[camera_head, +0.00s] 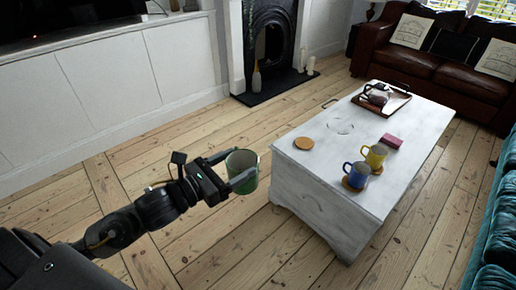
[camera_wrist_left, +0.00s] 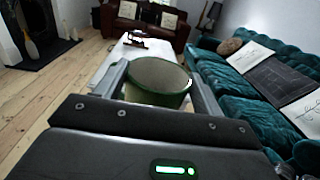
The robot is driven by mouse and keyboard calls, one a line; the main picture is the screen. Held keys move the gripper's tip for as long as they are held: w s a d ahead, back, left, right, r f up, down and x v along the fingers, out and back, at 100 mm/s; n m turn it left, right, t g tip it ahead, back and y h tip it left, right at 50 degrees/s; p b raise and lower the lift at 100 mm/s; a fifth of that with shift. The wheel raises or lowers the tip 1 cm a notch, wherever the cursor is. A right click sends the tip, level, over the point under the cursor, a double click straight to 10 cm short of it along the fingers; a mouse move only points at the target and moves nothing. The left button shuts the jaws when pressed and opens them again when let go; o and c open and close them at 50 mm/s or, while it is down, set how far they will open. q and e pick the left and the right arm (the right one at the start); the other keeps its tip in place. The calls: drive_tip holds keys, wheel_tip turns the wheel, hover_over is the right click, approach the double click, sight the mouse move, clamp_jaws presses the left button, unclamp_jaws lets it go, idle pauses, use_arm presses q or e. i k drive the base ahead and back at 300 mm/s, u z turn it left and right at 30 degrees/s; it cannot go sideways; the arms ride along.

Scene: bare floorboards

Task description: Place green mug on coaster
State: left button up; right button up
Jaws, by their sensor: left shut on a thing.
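My left gripper (camera_head: 232,180) is shut on the green mug (camera_head: 243,172) and holds it in the air to the left of the white coffee table (camera_head: 330,182). The mug looks roughly upright, with its open top showing. It also shows between the fingers in the left wrist view (camera_wrist_left: 157,82). A round brown coaster (camera_head: 304,143) lies empty near the table's left end. A blue mug (camera_head: 357,174) stands on another coaster (camera_head: 352,186) near the front edge. A yellow mug (camera_head: 375,157) stands just behind the blue one, its base partly hidden. My right gripper is not in view.
A wooden tray (camera_head: 401,98) with a glass teapot (camera_head: 377,95) stands at the table's far end. A brown leather sofa (camera_head: 428,65) and a teal sofa (camera_head: 492,235) flank the table. The tabletop around the empty coaster is clear.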

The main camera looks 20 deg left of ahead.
sight(307, 143)
drive_tip(key=u, duration=0.1)
drive_tip(key=i, duration=0.95)
drive_tip(key=z, duration=0.95)
